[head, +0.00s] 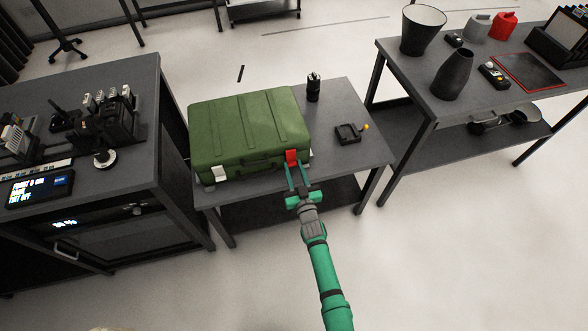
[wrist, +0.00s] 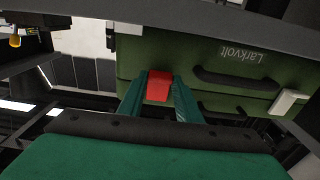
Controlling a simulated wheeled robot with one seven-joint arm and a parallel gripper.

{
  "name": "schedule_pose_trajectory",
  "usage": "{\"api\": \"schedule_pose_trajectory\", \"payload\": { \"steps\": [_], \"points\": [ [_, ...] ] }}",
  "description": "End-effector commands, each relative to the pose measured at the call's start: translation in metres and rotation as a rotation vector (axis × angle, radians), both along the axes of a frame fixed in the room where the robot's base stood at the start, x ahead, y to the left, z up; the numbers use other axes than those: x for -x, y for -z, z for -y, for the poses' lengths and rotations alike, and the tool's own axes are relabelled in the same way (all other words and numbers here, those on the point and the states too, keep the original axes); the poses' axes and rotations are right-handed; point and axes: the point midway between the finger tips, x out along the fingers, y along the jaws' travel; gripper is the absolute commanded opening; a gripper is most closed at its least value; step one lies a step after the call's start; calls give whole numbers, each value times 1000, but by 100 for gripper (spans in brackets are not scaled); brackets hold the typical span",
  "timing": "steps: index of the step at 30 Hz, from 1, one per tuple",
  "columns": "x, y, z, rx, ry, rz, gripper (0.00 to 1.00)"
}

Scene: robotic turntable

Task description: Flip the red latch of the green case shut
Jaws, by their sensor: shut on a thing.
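The green case (head: 246,125) lies closed-looking on a small grey table. Its red latch (head: 292,157) is at the right end of its front side. A pale latch (head: 218,173) is at the left end; it also shows in the wrist view (wrist: 287,102). My gripper (head: 297,172) reaches in from the front, with its green fingers on either side of the red latch. In the wrist view the red latch (wrist: 159,86) sits between the two fingertips, and the gripper is shut on it. The latch's exact angle, and whether it is fastened, I cannot tell.
The case's dark handle (wrist: 236,79) is beside the red latch. A black cylinder (head: 313,87) and a small dark tray with a yellow knob (head: 348,134) stand on the table's right part. Crowded benches flank the table; the floor in front is clear.

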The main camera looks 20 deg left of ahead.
Motion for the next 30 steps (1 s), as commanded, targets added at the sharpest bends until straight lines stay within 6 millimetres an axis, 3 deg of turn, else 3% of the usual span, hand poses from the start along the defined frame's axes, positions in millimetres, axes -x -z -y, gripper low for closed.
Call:
{"api": "schedule_pose_trajectory", "payload": {
  "steps": [30],
  "points": [
    [-7,9,-7,-113,-1,169,9]
  ]
}}
